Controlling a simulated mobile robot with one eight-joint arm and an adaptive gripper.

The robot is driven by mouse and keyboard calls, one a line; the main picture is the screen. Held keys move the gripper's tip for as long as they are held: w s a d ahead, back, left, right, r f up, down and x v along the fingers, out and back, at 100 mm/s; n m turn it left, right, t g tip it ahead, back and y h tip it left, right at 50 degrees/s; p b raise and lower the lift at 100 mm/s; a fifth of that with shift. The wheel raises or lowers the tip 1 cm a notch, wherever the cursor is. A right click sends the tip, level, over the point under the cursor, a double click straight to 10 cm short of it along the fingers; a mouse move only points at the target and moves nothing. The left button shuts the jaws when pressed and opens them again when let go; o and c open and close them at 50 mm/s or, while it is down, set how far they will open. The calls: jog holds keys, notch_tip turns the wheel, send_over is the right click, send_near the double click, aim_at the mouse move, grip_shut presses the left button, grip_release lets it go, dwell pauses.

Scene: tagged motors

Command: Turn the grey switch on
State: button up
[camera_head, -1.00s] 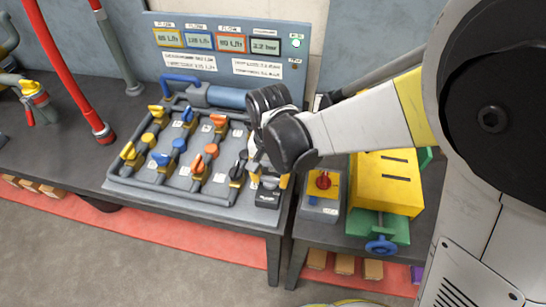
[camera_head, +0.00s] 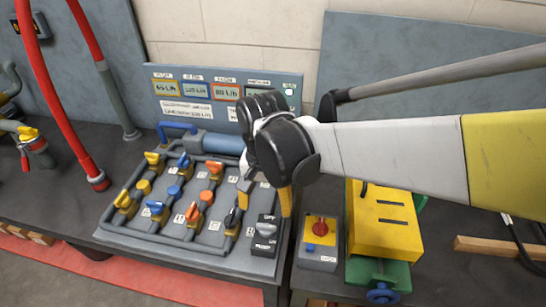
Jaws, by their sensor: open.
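A dark grey switch box (camera_head: 265,237) with a light label sits at the front right corner of the grey valve board (camera_head: 160,251). I take it for the grey switch, but its on or off position is too small to tell. My gripper (camera_head: 266,196) is open, with yellow fingertips pointing down. It is above and slightly behind the switch box, one fingertip on each side in the picture. Nothing shows between the fingertips, and I cannot tell whether they touch the box. A dark-handled valve (camera_head: 232,218) stands just left of the box.
Yellow, blue and orange valves stand on pipes left of my gripper. A display panel (camera_head: 220,90) rises behind. To the right are a red rotary knob (camera_head: 320,228) on a yellow-topped box and a yellow block (camera_head: 382,222) on a green base. Red hoses (camera_head: 75,130) hang at left.

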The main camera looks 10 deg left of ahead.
jog(key=shift+r, duration=1.45)
jog(key=shift+d, duration=0.1)
